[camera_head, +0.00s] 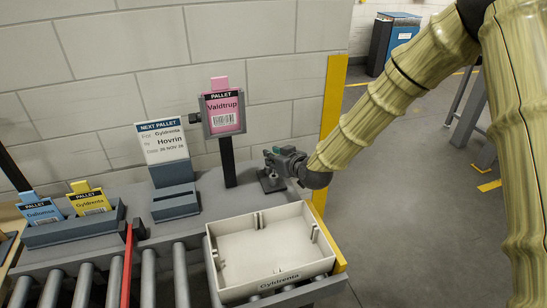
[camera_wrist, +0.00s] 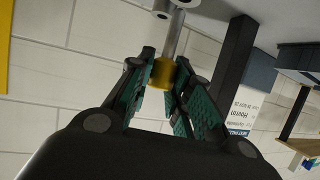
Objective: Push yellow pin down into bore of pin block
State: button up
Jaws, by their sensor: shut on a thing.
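My gripper (camera_head: 279,156) is beside the dark pin block (camera_head: 270,181) at the back edge of the grey bench, right of the black post. In the wrist view, my gripper's green-padded fingers (camera_wrist: 162,92) are shut on the yellow pin (camera_wrist: 163,73), with its yellow end between the pads. A silver shaft (camera_wrist: 173,34) runs from the yellow part toward light grey round parts at the top edge of the picture. How deep the shaft sits in the bore cannot be told. In the head view the yellow pin is hidden by my gripper.
A cream tray (camera_head: 213,262) marked Gyldrenta stands on the rollers in front. A pink Valdtrup card (camera_head: 223,108) is in a holder on the black post (camera_head: 228,160). A white sign (camera_head: 163,143) stands left. A yellow upright (camera_head: 329,120) is close by on the right.

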aim_at(274, 173)
jog(key=shift+f+b, duration=1.45)
jog(key=shift+f, duration=0.8)
jog(key=shift+r, duration=0.2)
jog(key=shift+r+p, duration=0.95)
jog(key=shift+r, duration=0.9)
jog(key=shift+f+b, duration=1.4)
jog(key=shift+f, duration=0.4)
dwell(1.9)
